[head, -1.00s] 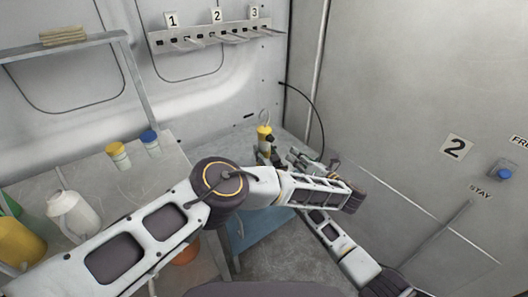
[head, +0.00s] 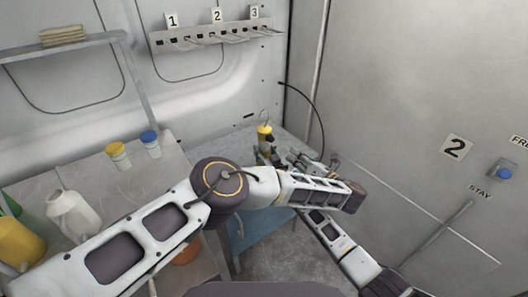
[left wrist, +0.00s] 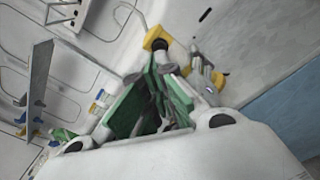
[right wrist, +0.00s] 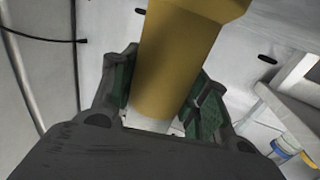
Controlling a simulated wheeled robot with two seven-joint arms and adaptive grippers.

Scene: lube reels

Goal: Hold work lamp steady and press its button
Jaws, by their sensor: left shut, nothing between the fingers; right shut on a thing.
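The yellow work lamp (head: 264,137) with a wire hook on top stands near the far corner in the head view. My right gripper (right wrist: 165,105) is shut on the lamp's yellow body (right wrist: 178,55), which fills the middle of the right wrist view. My left gripper (left wrist: 165,75) is shut and empty, its fingertips close to the lamp's yellow head (left wrist: 157,38) and the dark round part on it. I cannot tell whether the fingertips touch it. In the head view my left arm hides much of both grippers and the lamp's lower part.
A bench (head: 95,190) on the left bears yellow- and blue-capped jars (head: 150,143), a white jug (head: 72,212) and a yellow jug (head: 20,242). A numbered hook rack (head: 215,38) is on the back wall. A black cable (head: 318,115) curves down the wall right of the lamp.

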